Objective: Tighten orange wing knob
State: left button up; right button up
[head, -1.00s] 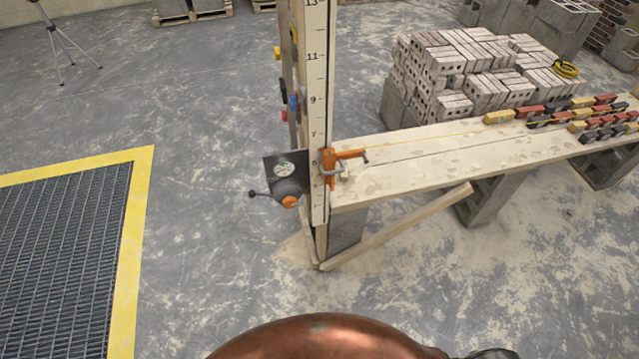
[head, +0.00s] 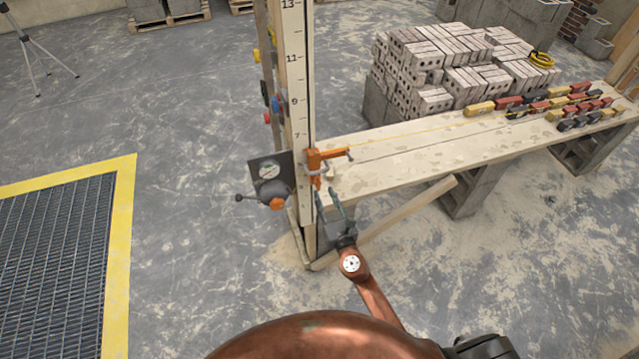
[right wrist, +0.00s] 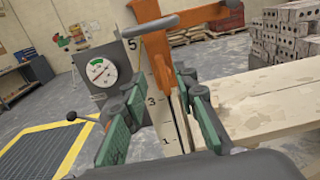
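The orange wing knob (head: 278,203) sits at the lower right of a grey housing fixed beside the upright numbered board. A dark plate with a round dial (head: 269,171) is just above it. My left gripper is not in view.
An orange clamp (head: 322,160) grips the board by the plank bench (head: 420,150), close beyond my right fingers. A wooden brace (head: 400,222) slopes down from the bench. A black-knobbed lever (head: 242,198) sticks out left of the housing. Floor left of it is free.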

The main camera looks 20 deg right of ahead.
aim_at(319, 183)
jog(key=w, duration=0.6)
jog(key=shift+w+a, duration=0.1)
jog(key=shift+w, duration=0.1)
jog(key=shift+c, duration=0.7)
jog(key=shift+f, duration=0.1)
grip_shut()
